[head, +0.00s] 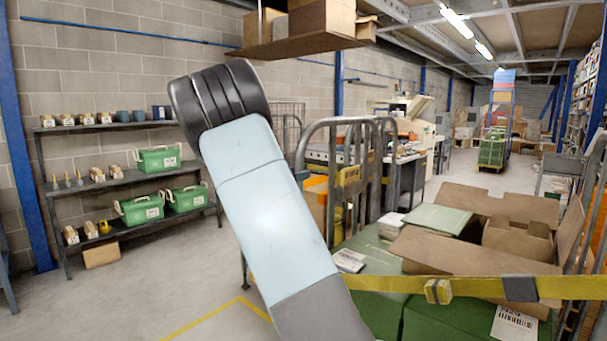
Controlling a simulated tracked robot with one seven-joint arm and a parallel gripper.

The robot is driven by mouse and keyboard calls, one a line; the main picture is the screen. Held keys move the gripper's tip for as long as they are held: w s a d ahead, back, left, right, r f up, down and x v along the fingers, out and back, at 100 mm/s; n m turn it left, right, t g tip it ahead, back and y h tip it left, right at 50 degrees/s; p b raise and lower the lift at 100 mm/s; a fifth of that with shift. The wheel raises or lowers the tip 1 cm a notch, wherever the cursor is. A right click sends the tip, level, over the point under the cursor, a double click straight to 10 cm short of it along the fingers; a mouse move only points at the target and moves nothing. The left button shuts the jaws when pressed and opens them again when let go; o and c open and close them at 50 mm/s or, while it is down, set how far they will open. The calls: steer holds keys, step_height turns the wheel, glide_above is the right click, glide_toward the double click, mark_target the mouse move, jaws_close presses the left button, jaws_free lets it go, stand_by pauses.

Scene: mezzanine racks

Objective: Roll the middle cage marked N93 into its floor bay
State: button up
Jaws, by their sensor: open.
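A wire mesh cage side (290,112) shows farther back, partly hidden by my arm. Yellow floor lines (205,317) meet in a corner at the lower middle; my arm hides part of them, and I cannot tell which bay they mark. My pale blue and black arm rises across the middle of the view. My gripper is not in view.
Close on the right are green crates (445,318), open cardboard boxes (440,252) and a yellow strap (540,287). A dark shelf (115,179) with green bins stands along the left wall. A board with boxes (300,45) hangs overhead. Floor at left is clear.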

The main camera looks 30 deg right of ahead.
steer(key=shift+x, duration=1.55)
steer(key=shift+c, duration=0.3)
steer(key=shift+a+r, duration=0.1)
jaws_close()
